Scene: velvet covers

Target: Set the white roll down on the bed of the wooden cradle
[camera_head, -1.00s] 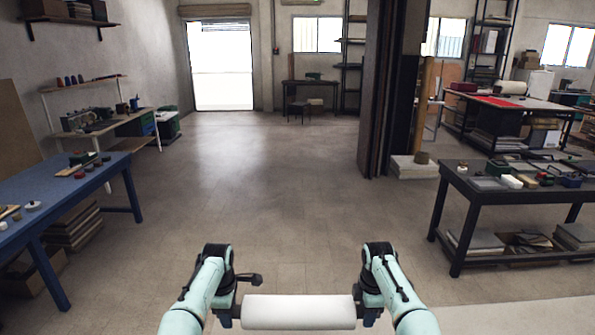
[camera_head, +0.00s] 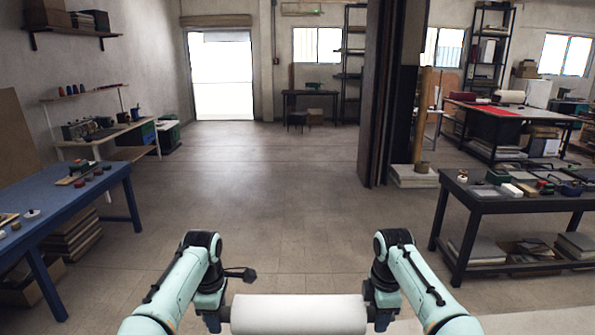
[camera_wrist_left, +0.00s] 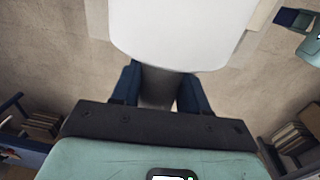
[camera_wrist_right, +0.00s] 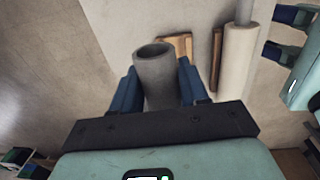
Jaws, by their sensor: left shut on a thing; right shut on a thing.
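The white roll (camera_head: 299,314) lies level across the bottom of the head view, between my two grippers. In the left wrist view its pale side (camera_wrist_left: 180,30) fills the top, and its grey core runs between the jaws. My left gripper (camera_head: 212,312) is shut on the core at the left end. My right gripper (camera_head: 382,312) is shut at the right end. In the right wrist view a grey hollow tube (camera_wrist_right: 153,75) stands between its jaws. A pale cylinder (camera_wrist_right: 237,65) shows beside it; I cannot tell if it is the same roll. I cannot make out the wooden cradle for certain.
A blue table (camera_head: 75,195) stands at left and a dark table (camera_head: 500,205) at right, both with small items. The floor (camera_head: 280,200) between is clear.

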